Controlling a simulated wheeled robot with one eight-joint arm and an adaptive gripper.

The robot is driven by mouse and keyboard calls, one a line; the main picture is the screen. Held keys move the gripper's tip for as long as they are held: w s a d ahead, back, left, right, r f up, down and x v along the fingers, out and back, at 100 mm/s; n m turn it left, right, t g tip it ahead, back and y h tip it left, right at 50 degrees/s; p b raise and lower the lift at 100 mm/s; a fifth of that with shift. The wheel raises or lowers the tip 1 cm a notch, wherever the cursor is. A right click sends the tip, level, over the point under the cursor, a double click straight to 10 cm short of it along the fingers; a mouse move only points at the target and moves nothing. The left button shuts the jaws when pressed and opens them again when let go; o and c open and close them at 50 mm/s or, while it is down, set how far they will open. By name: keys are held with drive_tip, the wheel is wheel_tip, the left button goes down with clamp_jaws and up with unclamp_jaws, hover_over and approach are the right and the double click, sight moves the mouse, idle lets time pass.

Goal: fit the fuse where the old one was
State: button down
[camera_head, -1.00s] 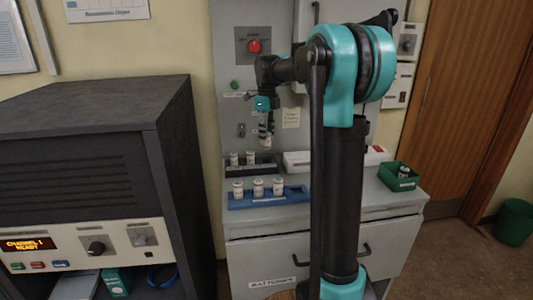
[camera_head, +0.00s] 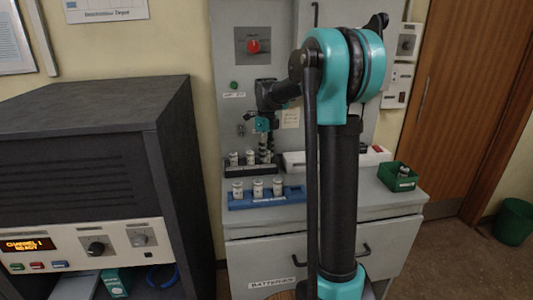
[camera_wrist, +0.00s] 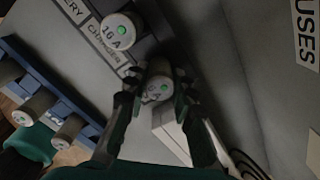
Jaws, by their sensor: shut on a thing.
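My gripper (camera_head: 267,146) is low over the right end of the dark rack (camera_head: 240,171), pointing down. It is shut on a fuse (camera_head: 265,157), a pale cylinder whose top shows a green dot and a partly hidden rating in the wrist view (camera_wrist: 158,88). The held fuse is upright, in line with two fuses (camera_head: 234,158) (camera_head: 250,157) standing in the rack. The neighbouring one is marked 10 A in the wrist view (camera_wrist: 118,31). The held fuse's lower end is hidden, so I cannot tell whether it is seated.
A blue rack (camera_head: 250,203) with three fuses stands in front of the dark rack. A white box (camera_head: 294,161) is to the right. A green bin (camera_head: 398,185) with loose items stands farther right. The grey panel with a red knob (camera_head: 253,46) rises close behind.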

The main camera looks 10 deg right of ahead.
drive_tip(key=c, duration=1.3)
unclamp_jaws()
drive_tip(key=shift+r, duration=0.1)
wheel_tip(320, 180, up, 12)
drive_tip(key=shift+r, duration=0.1)
